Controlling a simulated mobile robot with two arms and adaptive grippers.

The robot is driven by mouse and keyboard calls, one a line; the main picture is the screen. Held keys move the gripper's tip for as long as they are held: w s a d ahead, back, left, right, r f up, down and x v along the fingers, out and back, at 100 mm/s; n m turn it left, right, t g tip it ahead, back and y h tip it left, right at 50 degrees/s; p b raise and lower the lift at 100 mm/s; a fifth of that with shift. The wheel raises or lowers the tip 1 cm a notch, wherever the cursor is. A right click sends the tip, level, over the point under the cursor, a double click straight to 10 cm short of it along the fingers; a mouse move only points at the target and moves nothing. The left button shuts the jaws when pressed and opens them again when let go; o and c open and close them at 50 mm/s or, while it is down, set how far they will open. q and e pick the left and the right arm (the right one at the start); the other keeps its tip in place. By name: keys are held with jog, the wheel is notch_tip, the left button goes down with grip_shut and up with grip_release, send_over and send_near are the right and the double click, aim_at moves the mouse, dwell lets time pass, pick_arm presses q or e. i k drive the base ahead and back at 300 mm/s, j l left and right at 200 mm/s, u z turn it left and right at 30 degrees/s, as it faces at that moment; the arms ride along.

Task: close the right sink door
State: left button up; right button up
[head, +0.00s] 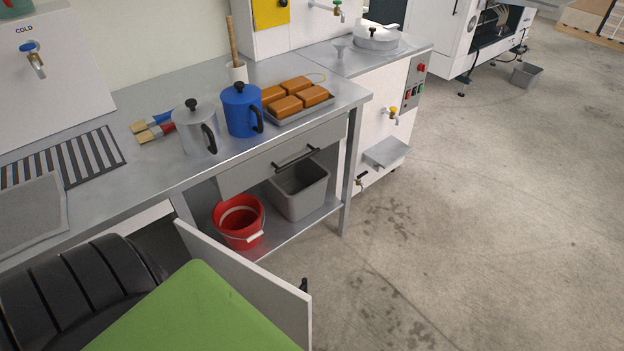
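The right sink door (245,276) is a flat light grey panel below the counter in the head view. It stands open, swung out from the cabinet front toward the lower right. Its far upper corner is by the counter leg. A dark handle (304,285) shows at its outer side, mostly hidden behind the panel. The lower part of the door is hidden behind a green surface at the bottom of the view. The sink (31,214) is at the left edge, only partly seen. Neither of my grippers is in view.
A red bucket (238,221) and a grey bin (298,189) stand on the low shelf beyond the door. Above them is a closed drawer (280,155). The counter holds a blue pitcher (241,109), a metal pitcher (194,130) and brushes.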

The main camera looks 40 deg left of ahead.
aim_at(289, 307)
jog(key=i+l+z, duration=0.25)
jog(key=l+z, duration=0.15)
jog(key=i+l+z, duration=0.3)
jog(key=z, duration=0.15)
jog(key=i+u, duration=0.25)
jog(key=u, duration=0.25)
jog(key=i+l+u, duration=0.15)
jog(key=i+u, duration=0.15)
jog(key=u, duration=0.2)
jog(key=i+u, duration=0.1)
jog(key=u, duration=0.35)
jog(key=i+u, duration=0.15)
jog(key=u, duration=0.3)
jog(key=i+u, duration=0.1)
jog(key=u, duration=0.35)
jog(key=i+u, duration=0.15)
jog(key=u, duration=0.3)
jog(key=l+u, duration=0.15)
jog(key=u, duration=0.3)
jog(key=i+l+u, duration=0.1)
jog(key=u, duration=0.35)
jog(key=i+l+u, duration=0.2)
jog(key=u, duration=0.2)
jog(key=i+l+u, duration=0.2)
jog(key=u, duration=0.25)
jog(key=l+u, duration=0.4)
jog(key=i+j, duration=0.05)
jog(key=j, duration=0.05)
